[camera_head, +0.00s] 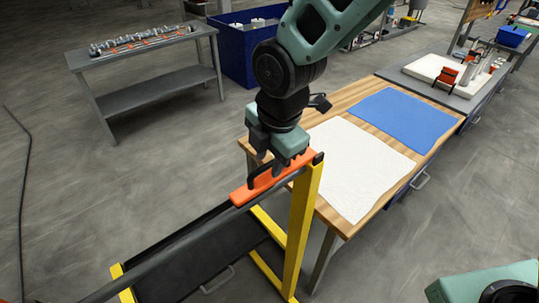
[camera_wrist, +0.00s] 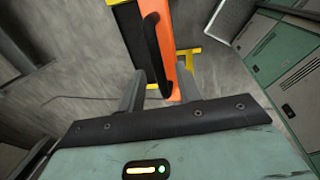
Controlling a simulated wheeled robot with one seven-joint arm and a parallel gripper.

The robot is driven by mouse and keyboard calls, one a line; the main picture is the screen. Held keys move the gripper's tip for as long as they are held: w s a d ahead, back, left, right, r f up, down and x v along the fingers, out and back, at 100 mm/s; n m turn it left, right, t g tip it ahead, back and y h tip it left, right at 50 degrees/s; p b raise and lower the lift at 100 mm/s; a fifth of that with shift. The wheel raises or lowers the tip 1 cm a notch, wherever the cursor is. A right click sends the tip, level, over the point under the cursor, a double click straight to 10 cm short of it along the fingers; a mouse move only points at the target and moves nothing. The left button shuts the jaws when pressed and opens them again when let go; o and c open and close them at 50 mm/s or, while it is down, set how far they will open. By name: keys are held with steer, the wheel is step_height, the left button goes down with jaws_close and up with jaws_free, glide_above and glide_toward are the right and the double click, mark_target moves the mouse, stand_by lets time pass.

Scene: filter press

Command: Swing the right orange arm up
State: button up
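The filter press has yellow posts (camera_head: 301,225) and a long dark bar (camera_head: 185,240) along its top. The right orange arm (camera_head: 242,195) lies low along the top, by the right yellow post. It carries a black handle, seen in the wrist view (camera_wrist: 153,45) running lengthwise along the orange arm (camera_wrist: 170,45). My gripper (camera_head: 265,165) is directly over the arm, pointing down. In the wrist view my two grey fingers (camera_wrist: 160,88) stand apart, with the handle's near end between them. Contact with the handle cannot be told.
A wooden table (camera_head: 335,218) with white and blue sheets stands close at the right of the press. A grey bench (camera_head: 150,85) and a blue bin (camera_head: 235,50) are at the back. Green cabinets (camera_wrist: 280,65) show in the wrist view.

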jaws_close()
steer(key=shift+r, duration=0.1)
